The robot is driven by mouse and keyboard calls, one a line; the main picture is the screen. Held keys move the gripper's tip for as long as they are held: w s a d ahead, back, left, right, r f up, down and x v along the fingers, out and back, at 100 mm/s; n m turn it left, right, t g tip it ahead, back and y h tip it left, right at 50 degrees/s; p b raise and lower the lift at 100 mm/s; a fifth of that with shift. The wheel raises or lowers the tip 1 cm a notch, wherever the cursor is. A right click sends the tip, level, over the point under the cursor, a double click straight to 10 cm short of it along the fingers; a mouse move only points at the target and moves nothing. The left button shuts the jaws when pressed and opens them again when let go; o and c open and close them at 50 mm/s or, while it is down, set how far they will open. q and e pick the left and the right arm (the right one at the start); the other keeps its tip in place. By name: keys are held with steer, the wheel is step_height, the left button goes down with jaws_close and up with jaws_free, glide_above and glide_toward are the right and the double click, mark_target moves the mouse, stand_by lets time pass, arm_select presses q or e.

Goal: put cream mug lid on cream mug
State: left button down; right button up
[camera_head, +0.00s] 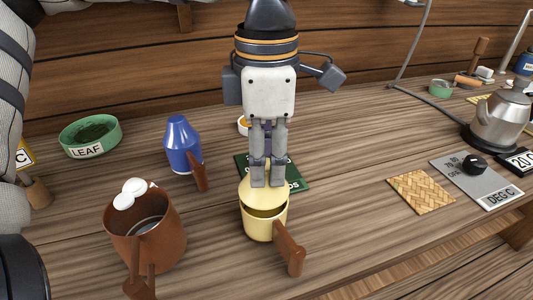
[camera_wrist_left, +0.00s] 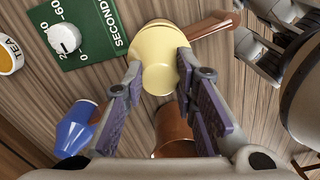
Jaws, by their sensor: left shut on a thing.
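The cream mug (camera_head: 263,228), with a brown handle, stands upright on the wooden counter. The cream mug lid (camera_head: 258,191) is in my left gripper (camera_head: 268,184), over the rear part of the mug's opening. It looks tilted, and the mug's dark inside shows in front of it. I cannot tell whether lid and rim touch. In the left wrist view, my left fingertips (camera_wrist_left: 159,64) close on the lid (camera_wrist_left: 158,78), with the mug (camera_wrist_left: 160,40) just beyond it. Part of my right gripper (camera_wrist_left: 265,50) shows at that view's upper right; its jaw state is unclear.
A brown pitcher (camera_head: 160,249) with white discs at its rim stands left of the mug. A blue bottle (camera_head: 181,145) with a brown handle and a green LEAF bowl (camera_head: 105,144) are behind. A green timer panel (camera_head: 298,181) lies close behind the mug. A woven mat (camera_head: 421,191) lies right.

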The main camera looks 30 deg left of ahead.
arm_select(q)
steer(key=shift+f, duration=1.1)
stand_by(0.4)
steer(key=c, duration=1.2)
jaws_free()
steer(key=shift+r, duration=0.1)
step_height(320, 180, up, 12)
steer(key=shift+f, duration=0.1)
